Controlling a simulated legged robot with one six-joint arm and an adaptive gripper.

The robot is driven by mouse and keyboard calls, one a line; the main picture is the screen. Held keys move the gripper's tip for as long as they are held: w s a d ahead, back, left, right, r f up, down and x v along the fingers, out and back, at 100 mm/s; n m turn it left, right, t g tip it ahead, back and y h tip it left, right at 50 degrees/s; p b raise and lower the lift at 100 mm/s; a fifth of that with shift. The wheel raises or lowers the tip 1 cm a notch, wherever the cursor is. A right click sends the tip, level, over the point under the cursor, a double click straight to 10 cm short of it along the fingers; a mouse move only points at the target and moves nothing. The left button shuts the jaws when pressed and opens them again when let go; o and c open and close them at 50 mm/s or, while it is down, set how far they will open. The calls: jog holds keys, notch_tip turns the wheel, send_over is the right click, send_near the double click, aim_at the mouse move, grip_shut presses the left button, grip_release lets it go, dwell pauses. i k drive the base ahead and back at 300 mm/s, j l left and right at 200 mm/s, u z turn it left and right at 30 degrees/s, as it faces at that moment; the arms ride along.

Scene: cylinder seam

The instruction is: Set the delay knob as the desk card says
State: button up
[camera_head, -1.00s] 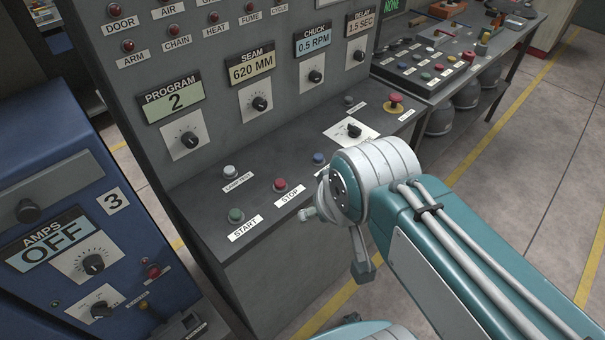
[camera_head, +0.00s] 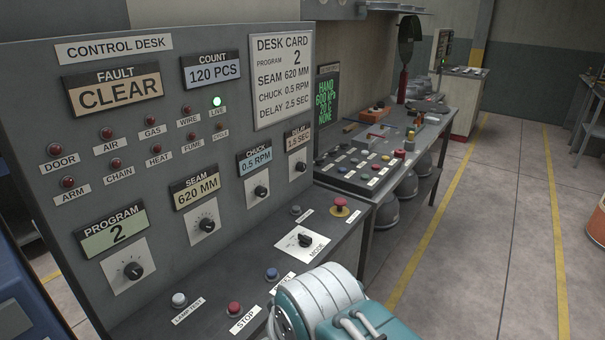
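The desk card (camera_head: 284,80) is a white sheet at the upper right of the control desk panel. It reads program 2, seam 620 MM, chuck 0.5 RPM, delay 2.5 SEC. The delay display (camera_head: 298,138) reads 1.5 SEC. The delay knob (camera_head: 301,165) is a small black dial on a white plate below it, at the panel's right edge. Nothing touches it. My teal and white arm shows at the bottom centre, in front of the desk's sloping lower panel. My gripper is outside the picture.
Nearby displays read program (camera_head: 113,232) 2, seam (camera_head: 196,191) 620 MM and chuck (camera_head: 255,162) 0.5 RPM. The lower panel has a mode knob (camera_head: 305,240), a red mushroom button (camera_head: 339,207) and push buttons. A workbench (camera_head: 431,135) stands right of the desk. Floor farther right is open.

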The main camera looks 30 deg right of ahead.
aim_at(301, 166)
jog(key=i+l+z, duration=0.1)
jog(key=l+z, duration=0.15)
jog(key=i+l+z, duration=0.25)
jog(key=l, duration=0.25)
jog(key=l+z, duration=0.25)
jog(key=i+l, duration=0.05)
jog(key=l, duration=0.05)
